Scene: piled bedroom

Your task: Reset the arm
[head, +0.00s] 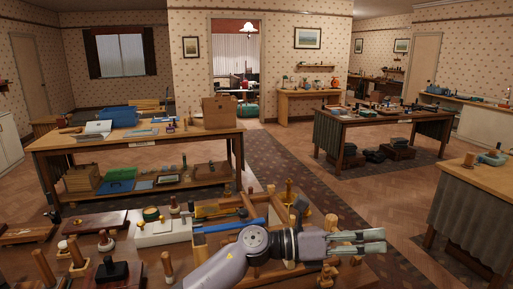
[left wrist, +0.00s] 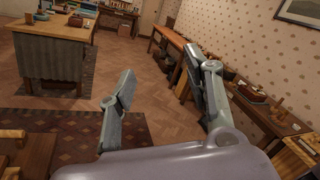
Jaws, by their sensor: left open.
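My left arm reaches in from the bottom of the head view and stretches to the right over the near table. Its gripper (head: 382,241) points right, past the wooden rack (head: 296,222) on that table. In the left wrist view the two fingers of the left gripper (left wrist: 158,75) stand apart with nothing between them. Beyond them are bare floor and a patterned rug. My right gripper is in neither view.
The near table holds a white box (head: 163,231), wooden posts and a black block (head: 112,271). A long workbench (head: 60,141) stands behind at left, a draped table (head: 383,122) at centre right. A cloth-covered table (head: 463,215) is at right. Carpeted floor runs between.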

